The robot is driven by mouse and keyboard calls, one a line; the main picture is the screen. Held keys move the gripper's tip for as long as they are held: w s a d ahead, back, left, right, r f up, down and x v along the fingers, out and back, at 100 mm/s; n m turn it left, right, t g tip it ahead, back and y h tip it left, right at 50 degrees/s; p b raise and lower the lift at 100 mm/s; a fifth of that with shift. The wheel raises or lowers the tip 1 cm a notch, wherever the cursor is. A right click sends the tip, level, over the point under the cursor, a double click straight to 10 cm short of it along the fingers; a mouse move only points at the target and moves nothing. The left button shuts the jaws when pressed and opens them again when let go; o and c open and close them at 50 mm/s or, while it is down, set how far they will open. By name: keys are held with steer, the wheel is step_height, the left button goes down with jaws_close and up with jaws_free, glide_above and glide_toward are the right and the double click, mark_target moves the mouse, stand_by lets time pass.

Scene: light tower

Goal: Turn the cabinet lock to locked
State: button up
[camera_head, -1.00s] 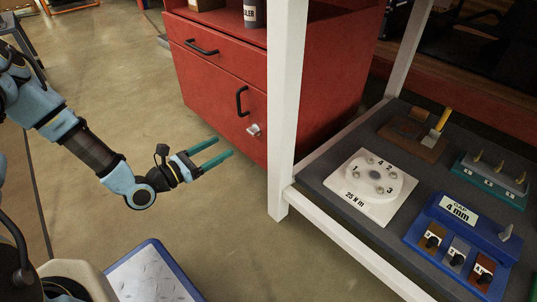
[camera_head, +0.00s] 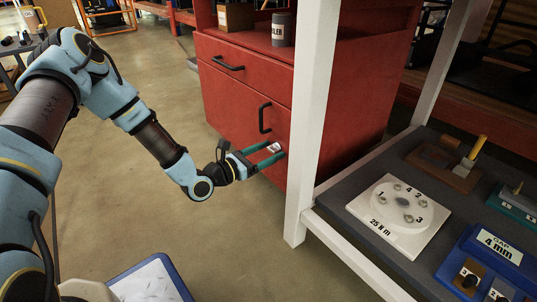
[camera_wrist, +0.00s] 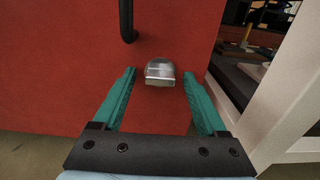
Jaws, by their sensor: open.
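The red cabinet (camera_head: 240,95) stands left of a white post, with a drawer above a door. The door has a black handle (camera_head: 264,117), and the silver lock knob (camera_head: 273,148) sits below and right of it. In the wrist view the lock knob (camera_wrist: 160,72) is a short metal piece, its wider side lying roughly level. My gripper (camera_head: 273,154) is at the door front with teal fingers open on either side of the knob. In the wrist view the gripper (camera_wrist: 160,80) has gaps between both fingers and the knob. No lock markings are readable.
A white post (camera_head: 316,110) of the workbench (camera_head: 345,208) stands close right of the lock. The bench holds a white bolt plate (camera_head: 385,230) and a blue gauge block (camera_head: 500,245). Floor left of the cabinet is clear.

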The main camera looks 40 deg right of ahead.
jaws_close()
stand_by(0.6)
